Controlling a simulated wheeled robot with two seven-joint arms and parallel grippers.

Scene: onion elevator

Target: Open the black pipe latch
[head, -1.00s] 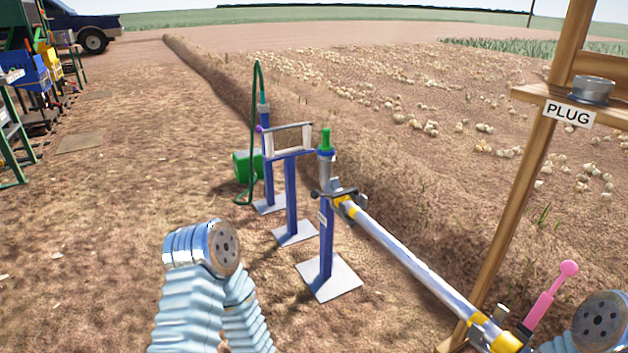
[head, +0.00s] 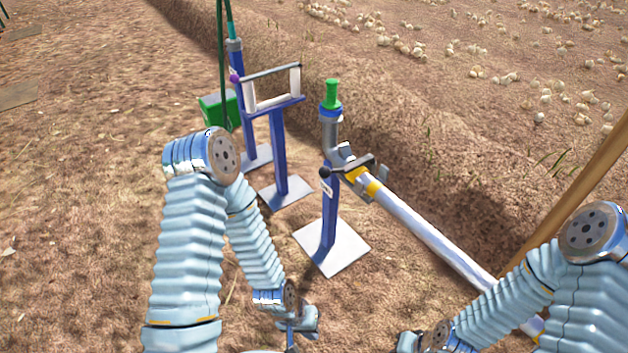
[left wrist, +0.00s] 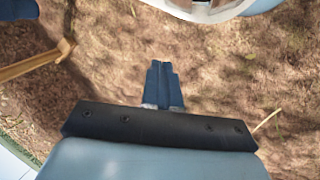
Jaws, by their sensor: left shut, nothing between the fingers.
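The black pipe latch (head: 352,166) is a dark bar with a round knob at its left end. It lies across the joint between the grey upright fitting (head: 331,132) and the silver pipe (head: 425,228) with its yellow band. My left gripper (left wrist: 163,66) shows in the left wrist view with its two blue-grey fingers together and nothing between them. In the head view my left wrist is at the bottom centre, below and left of the latch and well apart from it. My right wrist is at the bottom edge; its fingers are not visible.
A blue post on a white base plate (head: 335,250) carries the pipe joint. A green plug (head: 331,93) tops the fitting. Behind stand a white-and-blue frame (head: 275,90) and a green box (head: 219,110). A wooden post (head: 590,175) stands at right. Bare soil lies left.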

